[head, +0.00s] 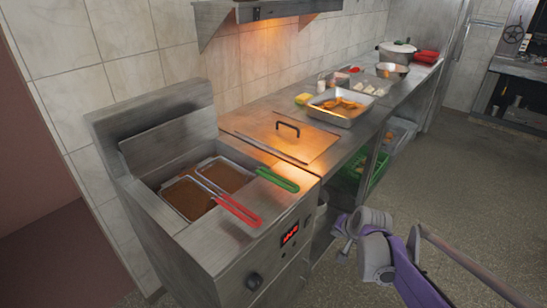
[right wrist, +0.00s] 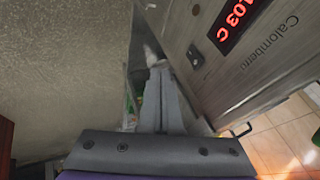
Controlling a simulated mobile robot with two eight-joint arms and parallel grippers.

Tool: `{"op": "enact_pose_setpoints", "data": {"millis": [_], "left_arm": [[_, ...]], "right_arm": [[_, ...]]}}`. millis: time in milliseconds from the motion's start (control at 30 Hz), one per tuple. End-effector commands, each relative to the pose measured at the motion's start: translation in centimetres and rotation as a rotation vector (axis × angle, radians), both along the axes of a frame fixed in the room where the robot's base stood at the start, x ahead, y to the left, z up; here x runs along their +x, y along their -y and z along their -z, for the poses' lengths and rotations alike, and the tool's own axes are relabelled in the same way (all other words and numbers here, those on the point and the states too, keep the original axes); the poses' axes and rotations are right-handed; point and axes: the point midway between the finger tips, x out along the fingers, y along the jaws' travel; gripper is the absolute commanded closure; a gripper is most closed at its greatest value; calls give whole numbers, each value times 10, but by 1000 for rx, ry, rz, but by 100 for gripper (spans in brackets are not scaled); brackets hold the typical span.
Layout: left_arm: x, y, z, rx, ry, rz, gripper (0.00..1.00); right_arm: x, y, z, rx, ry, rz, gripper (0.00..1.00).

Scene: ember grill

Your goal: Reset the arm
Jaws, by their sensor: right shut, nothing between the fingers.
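My right gripper (right wrist: 160,72) is shut and empty. In the right wrist view its two grey fingers lie together, close beside the fryer's front panel (right wrist: 225,85). In the head view my purple and grey right arm (head: 385,255) comes in from the lower right, in front of the counter and to the right of the fryer (head: 235,268). The exact fingertips are hard to make out there. My left gripper is in neither view.
Two fryer baskets sit in the brown oil, one with a red handle (head: 238,210), one with a green handle (head: 278,180). A lidded counter (head: 285,140) holds a metal tray of food (head: 340,118). A green crate (head: 375,167) stands below. The floor (head: 460,180) at right is clear.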

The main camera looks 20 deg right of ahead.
Motion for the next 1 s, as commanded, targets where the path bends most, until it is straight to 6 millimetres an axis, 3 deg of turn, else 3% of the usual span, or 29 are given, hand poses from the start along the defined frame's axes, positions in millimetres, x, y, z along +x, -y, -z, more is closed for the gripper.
{"op": "enact_pose_setpoints", "data": {"millis": [167,267,400,600,800,1000], "left_arm": [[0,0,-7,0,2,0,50],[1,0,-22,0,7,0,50],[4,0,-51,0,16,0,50],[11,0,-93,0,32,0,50],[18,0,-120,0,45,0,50],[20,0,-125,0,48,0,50]], "right_arm": [[-7,-13,-9,-12,-8,-32,100],[-25,-44,-29,-46,-30,-115,100],[-72,-104,-61,-129,-75,-306,100],[-147,-167,-90,-266,-128,-587,100],[-195,-192,-98,-369,-155,-772,100],[-209,-197,-96,-403,-165,-830,100]]}}
